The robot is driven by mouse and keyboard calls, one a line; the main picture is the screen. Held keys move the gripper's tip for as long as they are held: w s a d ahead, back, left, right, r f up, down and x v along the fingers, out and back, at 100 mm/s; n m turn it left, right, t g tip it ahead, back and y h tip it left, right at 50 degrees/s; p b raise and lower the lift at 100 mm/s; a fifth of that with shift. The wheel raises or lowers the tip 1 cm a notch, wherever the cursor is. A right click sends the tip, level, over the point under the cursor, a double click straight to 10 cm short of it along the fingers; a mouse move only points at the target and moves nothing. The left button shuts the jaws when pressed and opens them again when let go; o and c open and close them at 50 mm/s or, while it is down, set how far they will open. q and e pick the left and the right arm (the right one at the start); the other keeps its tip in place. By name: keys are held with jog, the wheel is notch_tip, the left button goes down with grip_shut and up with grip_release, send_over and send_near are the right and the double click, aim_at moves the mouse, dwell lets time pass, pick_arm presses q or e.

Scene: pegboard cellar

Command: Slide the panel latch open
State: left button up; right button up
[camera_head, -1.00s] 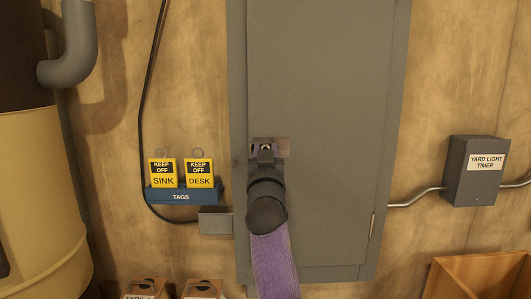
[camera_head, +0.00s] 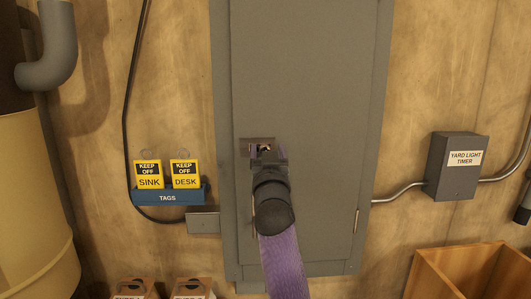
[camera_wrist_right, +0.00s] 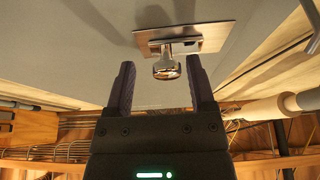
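The grey panel (camera_head: 300,100) is on the wall, its door shut. Its latch has a metal plate (camera_head: 250,141) near the door's left edge; the plate also shows in the right wrist view (camera_wrist_right: 205,38). A shiny latch knob (camera_wrist_right: 167,67) sticks out from it. My right gripper (camera_head: 266,151) is at the latch and covers part of it in the head view. In the right wrist view its two dark purple fingers (camera_wrist_right: 160,72) are apart, with the knob between the tips and a gap showing on each side. My left gripper is not in view.
A blue tag holder (camera_head: 165,196) with two yellow tags hangs left of the panel. A small grey box (camera_head: 203,221) adjoins the panel's lower left. The yard light timer (camera_head: 455,168) is to the right, above a wooden crate (camera_head: 430,270). A tan drum (camera_head: 35,190) stands far left.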

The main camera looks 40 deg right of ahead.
jog(key=shift+a, duration=0.15)
jog(key=b+v, duration=0.2)
jog(key=v, duration=0.7)
jog(key=shift+s+f, duration=0.25)
jog(key=shift+s, duration=0.05)
jog(key=shift+a, duration=0.15)
